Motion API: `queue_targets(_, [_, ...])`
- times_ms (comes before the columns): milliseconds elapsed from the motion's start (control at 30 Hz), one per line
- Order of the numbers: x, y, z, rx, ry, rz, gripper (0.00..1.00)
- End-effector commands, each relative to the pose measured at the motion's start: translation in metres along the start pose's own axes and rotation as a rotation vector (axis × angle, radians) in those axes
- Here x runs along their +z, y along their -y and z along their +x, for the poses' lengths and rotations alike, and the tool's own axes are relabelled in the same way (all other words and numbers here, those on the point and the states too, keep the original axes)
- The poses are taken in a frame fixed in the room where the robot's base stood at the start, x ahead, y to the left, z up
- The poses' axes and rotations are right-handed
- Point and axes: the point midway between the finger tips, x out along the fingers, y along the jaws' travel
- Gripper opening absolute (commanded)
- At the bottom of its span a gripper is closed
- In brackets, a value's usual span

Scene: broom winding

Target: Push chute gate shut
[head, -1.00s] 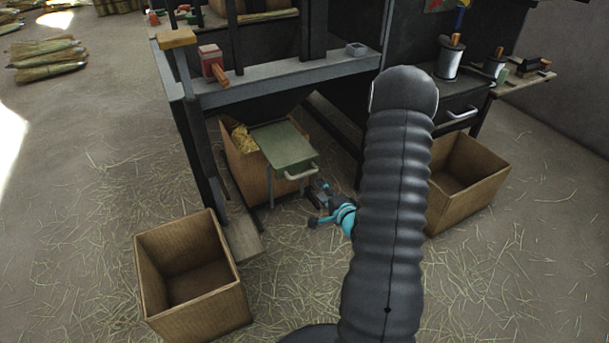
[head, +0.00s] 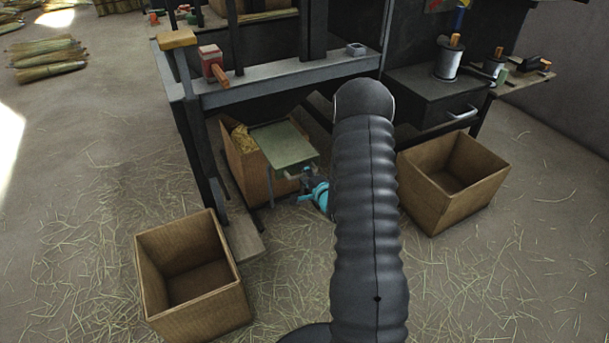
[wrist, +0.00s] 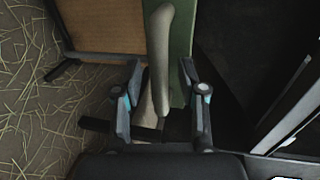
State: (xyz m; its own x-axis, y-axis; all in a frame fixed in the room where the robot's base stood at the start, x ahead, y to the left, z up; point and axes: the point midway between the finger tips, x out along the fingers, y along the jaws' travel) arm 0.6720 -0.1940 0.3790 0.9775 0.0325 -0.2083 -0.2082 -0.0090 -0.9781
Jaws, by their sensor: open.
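The chute gate is a flat green panel (head: 282,145) under the bench, over the front of a box with straw in it. Its pale bar handle (wrist: 160,40) shows in the wrist view, running between the fingers of my gripper (wrist: 160,68). The fingers are spread, one on each side of the handle, with gaps visible. Whether any part touches the handle is unclear. In the head view my gripper (head: 302,180) is at the gate's near edge and hides most of the handle.
The straw box (head: 243,171) stands behind and left of the gate. An empty cardboard box (head: 197,308) is at front left, another (head: 436,204) to the right of my arm. Dark bench legs (head: 201,150) flank the gate's left. The straw-strewn floor between is open.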

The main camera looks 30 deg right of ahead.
Motion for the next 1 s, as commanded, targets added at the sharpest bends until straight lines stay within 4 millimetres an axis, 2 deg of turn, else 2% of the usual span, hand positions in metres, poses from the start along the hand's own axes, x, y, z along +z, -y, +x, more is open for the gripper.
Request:
queue_targets(100, [0.000, 0.000, 0.000, 0.000, 0.000, 0.000, 0.41])
queue_targets(267, [0.000, 0.000, 0.000, 0.000, 0.000, 0.000, 0.01])
queue_targets(533, [0.000, 0.000, 0.000, 0.000, 0.000, -0.001, 0.00])
queue_targets(667, [0.001, 0.001, 0.008, -0.001, 0.001, -0.002, 0.00])
queue_targets(767, [0.001, 0.003, 0.022, -0.003, 0.002, -0.004, 0.00])
queue_targets(1000, [0.002, 0.014, 0.080, -0.005, 0.003, -0.005, 0.00])
